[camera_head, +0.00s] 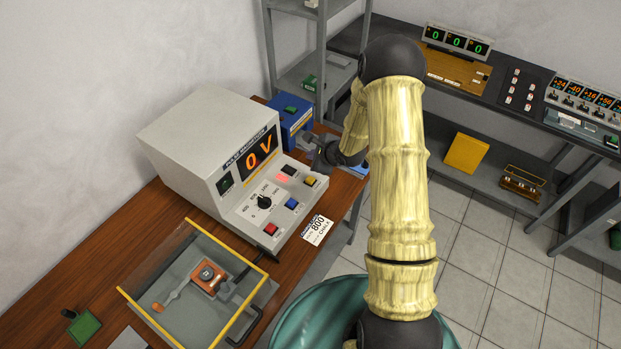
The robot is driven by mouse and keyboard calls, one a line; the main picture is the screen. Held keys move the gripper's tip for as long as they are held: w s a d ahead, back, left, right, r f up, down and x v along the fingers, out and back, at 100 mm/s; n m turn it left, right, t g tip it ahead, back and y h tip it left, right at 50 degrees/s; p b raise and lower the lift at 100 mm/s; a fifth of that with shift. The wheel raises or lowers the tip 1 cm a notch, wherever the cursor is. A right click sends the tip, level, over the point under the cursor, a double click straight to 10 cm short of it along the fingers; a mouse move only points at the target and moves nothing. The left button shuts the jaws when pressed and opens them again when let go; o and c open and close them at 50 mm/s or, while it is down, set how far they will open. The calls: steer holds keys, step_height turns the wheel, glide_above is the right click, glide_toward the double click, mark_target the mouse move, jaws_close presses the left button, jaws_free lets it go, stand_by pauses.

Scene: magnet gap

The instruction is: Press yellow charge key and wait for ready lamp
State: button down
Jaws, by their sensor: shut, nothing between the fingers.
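The pulse magnetizer (190,140) is a pale grey box on the wooden bench, with a sloped front panel. Its orange display (258,157) reads "0 V". The yellow key (310,181) is at the panel's upper right, next to a black key (288,170). A dark green lamp window (225,184) left of the display looks unlit; I cannot tell whether it is the ready lamp. My gripper (304,141) is shut and empty, beyond the yellow key near the panel's far right corner. I cannot tell its height above the panel.
The panel also has a dial (264,202), a blue key (291,204) and a red key (270,229). A white card (318,231) marked "800" lies at the bench edge. A blue box (287,119) stands close behind my gripper.

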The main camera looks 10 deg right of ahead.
steer(key=shift+f, duration=0.15)
steer(key=b, duration=0.7)
glide_above(313, 181)
step_height(313, 181, down, 7)
steer(key=shift+r, duration=0.2)
steer(key=shift+f, duration=1)
stand_by(0.7)
steer(key=shift+f, duration=0.4)
steer(key=shift+f+b, duration=0.45)
steer(key=shift+f, duration=0.1)
stand_by(0.7)
steer(key=shift+r, duration=0.1)
steer(key=shift+r+p, duration=0.9)
steer(key=shift+p, duration=0.1)
